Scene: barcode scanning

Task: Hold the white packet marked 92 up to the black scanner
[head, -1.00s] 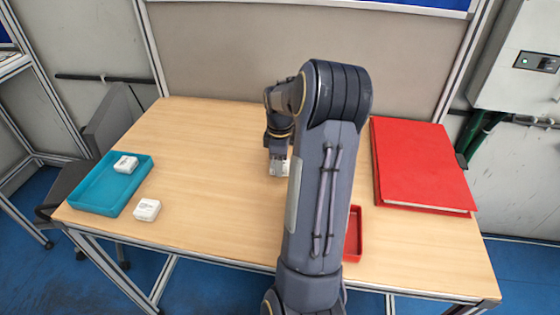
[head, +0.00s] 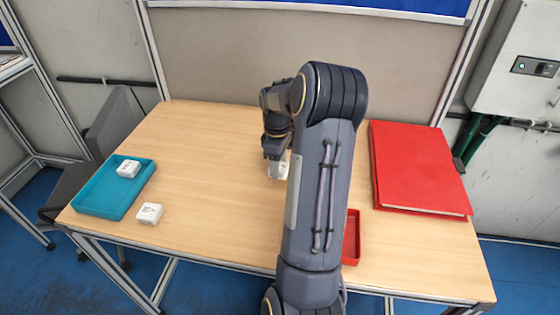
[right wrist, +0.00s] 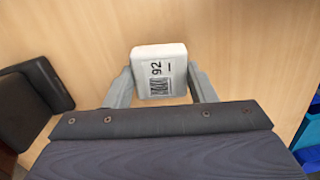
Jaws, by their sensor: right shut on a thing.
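My right gripper (head: 276,158) is shut on a white packet (head: 278,171), over the middle of the table. In the right wrist view the packet (right wrist: 158,70) sits between the two fingertips (right wrist: 160,84), with its label, the number 92 and a barcode facing that camera. A black blocky object (right wrist: 37,90), which looks like the scanner, stands at the left of the right wrist view, apart from the packet. I cannot make out the scanner in the head view, where my right arm hides part of the table. My left gripper is not in view.
A teal tray (head: 92,208) with a white packet (head: 128,169) in it lies at the table's left. Another white packet (head: 150,213) lies beside it. A red binder (head: 420,165) lies at the right. A red tray (head: 352,240) is partly hidden behind my arm.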

